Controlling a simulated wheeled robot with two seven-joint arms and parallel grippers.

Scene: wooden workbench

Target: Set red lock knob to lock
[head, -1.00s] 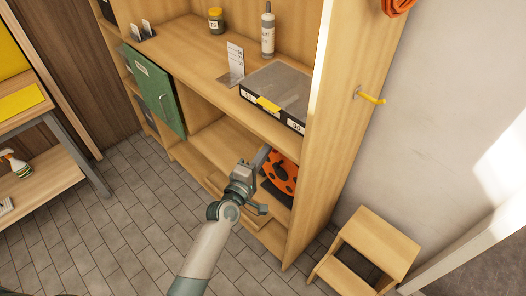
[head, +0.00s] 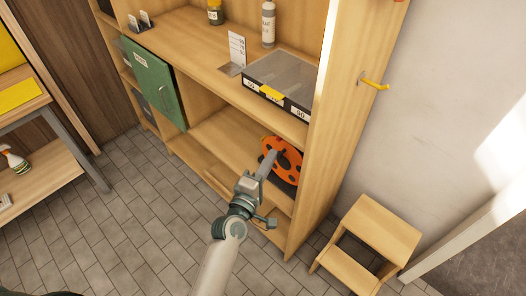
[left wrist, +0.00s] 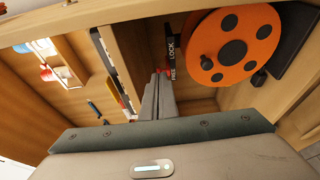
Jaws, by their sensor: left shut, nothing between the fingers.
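An orange reel with dark round holes (head: 291,158) stands in the lower shelf bay, and it fills the upper right of the left wrist view (left wrist: 232,72). Beside it in the left wrist view is a dark label plate (left wrist: 172,42) with the words LOCK and FREE. A small bit of red, likely the lock knob (left wrist: 167,70), shows at my fingertips, mostly hidden by them. My left gripper (head: 270,156) is shut and empty, its fingers reaching into the bay in front of the reel. Whether the fingertips touch the red part I cannot tell.
The cabinet's right side panel (head: 345,130) stands close to the reel. A shelf above holds a grey-topped drawer box (head: 280,80) and a bottle (head: 268,24). A green door (head: 152,85) hangs at the left. A wooden step stool (head: 378,228) stands at the right. Floor in front is clear.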

